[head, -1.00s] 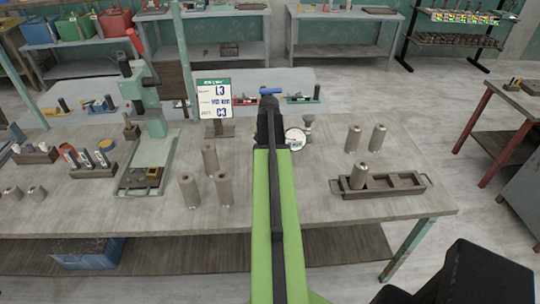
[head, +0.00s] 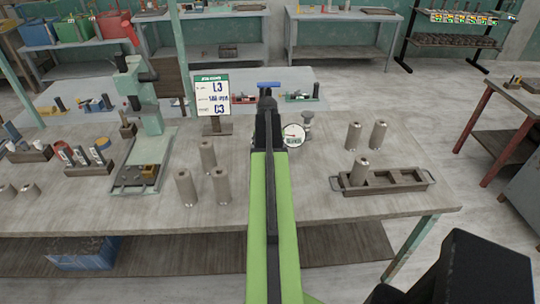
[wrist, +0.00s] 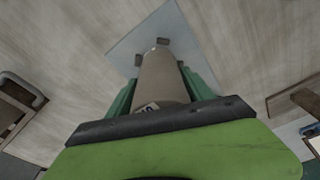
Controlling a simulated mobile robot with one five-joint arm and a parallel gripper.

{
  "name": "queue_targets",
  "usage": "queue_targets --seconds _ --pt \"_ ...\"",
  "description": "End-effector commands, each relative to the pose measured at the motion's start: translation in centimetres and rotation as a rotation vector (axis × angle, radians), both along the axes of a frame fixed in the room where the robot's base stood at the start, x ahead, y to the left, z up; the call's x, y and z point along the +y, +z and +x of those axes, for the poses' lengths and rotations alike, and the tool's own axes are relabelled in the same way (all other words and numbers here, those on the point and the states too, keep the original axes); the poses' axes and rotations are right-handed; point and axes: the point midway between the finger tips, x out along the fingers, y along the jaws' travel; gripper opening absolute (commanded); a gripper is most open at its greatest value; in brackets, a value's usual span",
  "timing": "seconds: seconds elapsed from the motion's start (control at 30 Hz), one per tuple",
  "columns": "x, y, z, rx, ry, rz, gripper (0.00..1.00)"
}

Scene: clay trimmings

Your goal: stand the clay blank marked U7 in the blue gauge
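In the wrist view, a grey-brown clay blank (wrist: 162,78) sits between the green fingers of my gripper (wrist: 160,82). The fingers press its sides. A pale label on the blank is partly hidden, so I cannot read its mark. A blue-grey plate (wrist: 138,42) with small dark blocks lies beyond the blank. In the head view, my arm hides the gripper and the blank. A blue bar (head: 270,84) shows at the arm's far tip; I cannot tell if it belongs to a gauge. A small blue fixture (head: 102,103) stands on the back bench at left.
Several other blanks stand on the table, a group (head: 187,188) left of my arm and a pair (head: 378,135) at right. A brown tray (head: 405,186) holds one blank. A round dial (head: 293,136), a sign (head: 213,95) and a green press (head: 140,125) stand nearby.

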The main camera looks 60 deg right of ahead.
Motion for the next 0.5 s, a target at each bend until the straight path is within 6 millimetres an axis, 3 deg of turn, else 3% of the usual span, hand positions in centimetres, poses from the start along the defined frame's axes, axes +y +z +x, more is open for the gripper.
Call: queue_targets --seconds 0.1,0.5 --pt "-0.04 0.03 -0.04 0.0 -0.001 0.0 0.76" --pt "-0.06 0.7 -0.1 0.0 -0.002 0.0 0.76"
